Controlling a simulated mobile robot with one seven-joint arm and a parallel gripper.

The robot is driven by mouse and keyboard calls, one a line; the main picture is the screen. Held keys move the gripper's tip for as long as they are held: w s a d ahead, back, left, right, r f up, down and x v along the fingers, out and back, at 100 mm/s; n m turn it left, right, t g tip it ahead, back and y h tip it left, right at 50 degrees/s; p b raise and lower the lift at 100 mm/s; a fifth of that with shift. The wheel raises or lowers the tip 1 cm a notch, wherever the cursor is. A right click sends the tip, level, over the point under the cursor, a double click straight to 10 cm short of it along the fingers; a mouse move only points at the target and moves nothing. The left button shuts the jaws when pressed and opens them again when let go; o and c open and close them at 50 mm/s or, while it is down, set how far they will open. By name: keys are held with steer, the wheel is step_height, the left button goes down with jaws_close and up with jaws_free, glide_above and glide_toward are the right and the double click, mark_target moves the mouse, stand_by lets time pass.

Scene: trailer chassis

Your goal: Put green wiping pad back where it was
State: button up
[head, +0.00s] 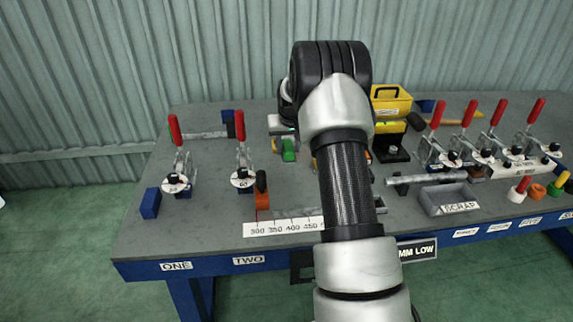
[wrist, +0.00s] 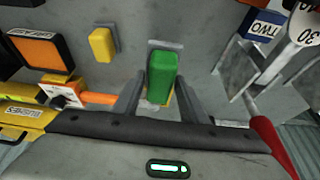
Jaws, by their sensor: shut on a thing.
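The green wiping pad (wrist: 161,76) is between the two fingers of my gripper (wrist: 159,88) in the wrist view. The gripper is shut on it. A light grey patch shows around its far end, and a bit of yellow shows at its near end. In the head view the green pad (head: 288,150) shows just below my gripper's body, left of my arm. I cannot tell whether the pad touches the surface below. My arm hides part of the table behind it.
A yellow block (wrist: 103,43) lies left of the pad, with a black-framed orange pad (wrist: 40,52) beyond. Red-handled clamps (head: 240,160) stand on the grey table (head: 215,215). A yellow case (head: 391,102) and a SCRAP tray (head: 449,200) are to the right.

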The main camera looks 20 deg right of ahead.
steer(key=shift+f, duration=2.8)
steer(key=shift+f+b, duration=0.2)
steer(key=shift+b, duration=0.2)
steer(key=o, duration=0.9)
steer(key=shift+r, duration=0.1)
